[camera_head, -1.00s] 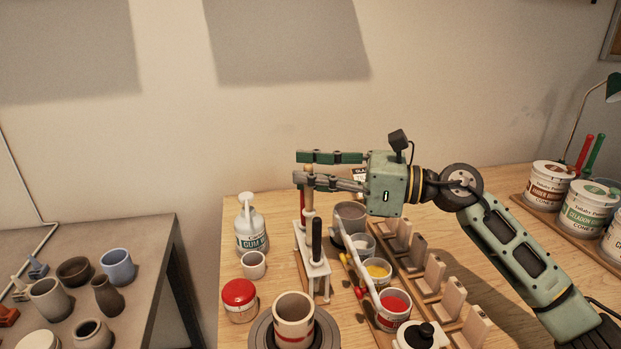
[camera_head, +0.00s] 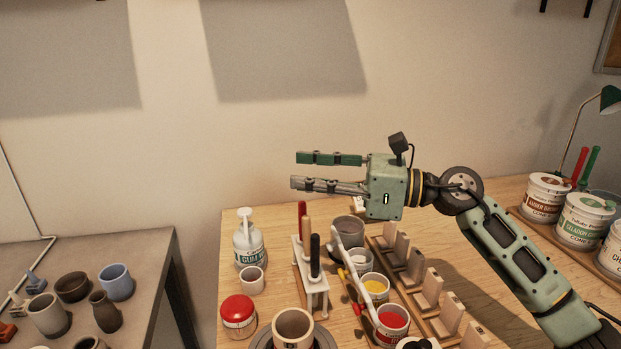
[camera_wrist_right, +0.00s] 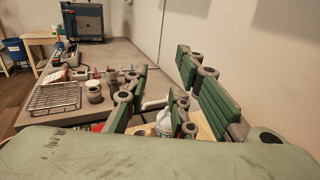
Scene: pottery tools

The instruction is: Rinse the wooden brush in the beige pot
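The brush with the wooden handle (camera_head: 307,231) stands upright in a white rack (camera_head: 315,284), between a red-handled tool (camera_head: 301,215) and a black-handled one (camera_head: 315,255). Its lower end is hard to make out. My left gripper is not in view.
A gum bottle (camera_head: 248,243), a small white cup (camera_head: 252,280) and a red-lidded jar (camera_head: 238,312) stand left of the rack. A grey pot (camera_head: 348,231), paint cups (camera_head: 375,287) and wooden stands (camera_head: 429,289) crowd its right.

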